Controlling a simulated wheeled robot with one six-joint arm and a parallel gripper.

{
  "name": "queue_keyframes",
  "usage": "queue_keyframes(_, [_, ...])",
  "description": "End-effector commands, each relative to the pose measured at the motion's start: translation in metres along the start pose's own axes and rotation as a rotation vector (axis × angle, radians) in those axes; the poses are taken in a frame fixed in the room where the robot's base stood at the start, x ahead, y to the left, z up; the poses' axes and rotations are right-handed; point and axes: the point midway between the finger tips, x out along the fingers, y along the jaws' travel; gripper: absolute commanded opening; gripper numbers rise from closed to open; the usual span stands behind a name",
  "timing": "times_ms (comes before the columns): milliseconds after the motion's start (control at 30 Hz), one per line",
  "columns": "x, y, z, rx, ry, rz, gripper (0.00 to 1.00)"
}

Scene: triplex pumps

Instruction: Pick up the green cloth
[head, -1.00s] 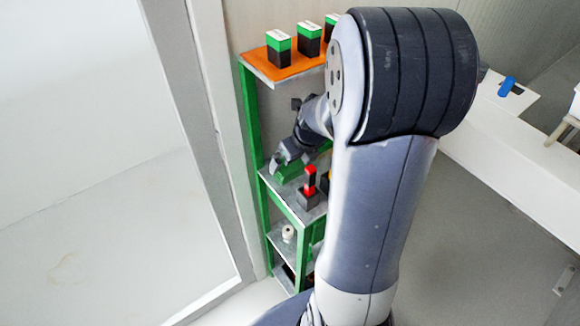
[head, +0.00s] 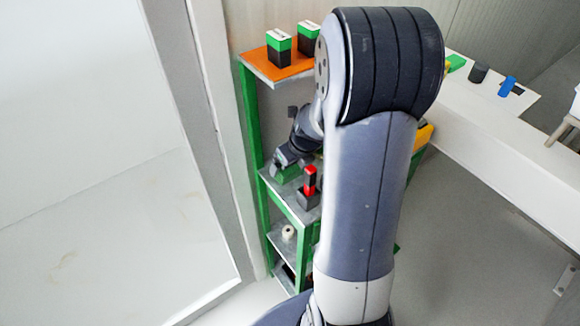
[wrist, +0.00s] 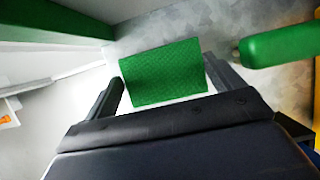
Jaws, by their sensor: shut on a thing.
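The green cloth, a flat textured block-like piece, lies between my fingers in the wrist view (wrist: 163,73). In the head view a green patch of it shows (head: 288,174) at the left part of the middle shelf. My gripper (wrist: 165,80) is shut on the cloth, with one dark finger at each side of it. In the head view my gripper (head: 282,162) is at that shelf, partly covering the cloth. I cannot tell whether the cloth touches the shelf.
A red and black object (head: 310,186) stands close by on the shelf. A green rounded object (wrist: 279,46) is right of the cloth. Green-and-black boxes (head: 279,47) stand on the orange top shelf (head: 263,73). A white spool (head: 288,232) sits lower. A wall is at left.

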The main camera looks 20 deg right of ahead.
Motion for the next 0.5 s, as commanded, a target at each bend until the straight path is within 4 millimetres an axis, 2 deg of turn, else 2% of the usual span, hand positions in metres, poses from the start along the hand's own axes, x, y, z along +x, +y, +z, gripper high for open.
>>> queue_keyframes(300, [-0.003,0.0,0.001,0.0,-0.002,-0.001,0.66])
queue_keyframes(500, [-0.019,0.0,0.009,-0.002,-0.004,-0.002,0.66])
